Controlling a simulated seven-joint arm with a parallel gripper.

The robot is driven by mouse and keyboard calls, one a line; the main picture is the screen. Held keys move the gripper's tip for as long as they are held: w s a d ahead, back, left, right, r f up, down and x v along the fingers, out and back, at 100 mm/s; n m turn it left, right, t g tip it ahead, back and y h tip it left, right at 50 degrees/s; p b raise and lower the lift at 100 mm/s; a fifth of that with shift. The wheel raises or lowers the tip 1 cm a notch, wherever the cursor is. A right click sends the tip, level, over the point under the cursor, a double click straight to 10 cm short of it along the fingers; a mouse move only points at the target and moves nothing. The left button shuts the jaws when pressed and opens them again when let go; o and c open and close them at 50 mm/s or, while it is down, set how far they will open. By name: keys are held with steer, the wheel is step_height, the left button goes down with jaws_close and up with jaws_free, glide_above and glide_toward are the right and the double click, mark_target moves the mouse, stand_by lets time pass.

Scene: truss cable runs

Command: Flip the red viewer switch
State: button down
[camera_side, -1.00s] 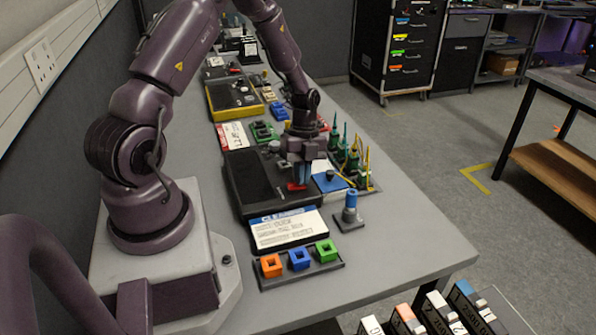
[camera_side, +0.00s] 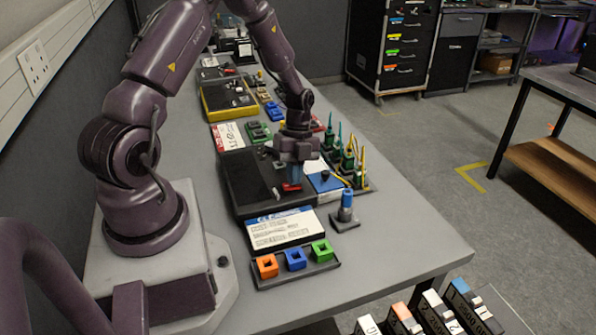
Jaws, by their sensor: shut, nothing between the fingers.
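The red switch (camera_side: 291,187) is a small red piece on the right part of a black box (camera_side: 246,187) on the bench. My gripper (camera_side: 294,178) points down right over the red switch, its fingers shut and empty. The fingertips are at or just above the red piece; I cannot tell whether they touch it. The gripper hides part of the box's right side.
A white card with a blue header (camera_side: 283,232) lies in front of the box. A tray holds orange (camera_side: 267,266), blue (camera_side: 295,259) and green (camera_side: 322,250) square blocks. A blue-topped peg (camera_side: 346,205) and green tools (camera_side: 348,160) stand to the right.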

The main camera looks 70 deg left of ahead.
steer(key=w+d+v, duration=0.1)
steer(key=w+v, duration=0.1)
steer(key=v, duration=1.1)
steer(key=s+d+r+n+t+y, duration=0.1)
steer(key=s+d+r+n+t, duration=0.2)
steer(key=s+d+r+n, duration=0.4)
steer(key=s+d+r+n+t+y, duration=0.2)
steer(key=s+d+r+n+t, duration=0.2)
steer(key=s+d+r+n, duration=0.3)
steer(key=d+r+n, duration=0.3)
steer(key=d, duration=0.2)
steer(key=shift+r+t, duration=0.25)
steer(key=shift+t, duration=0.05)
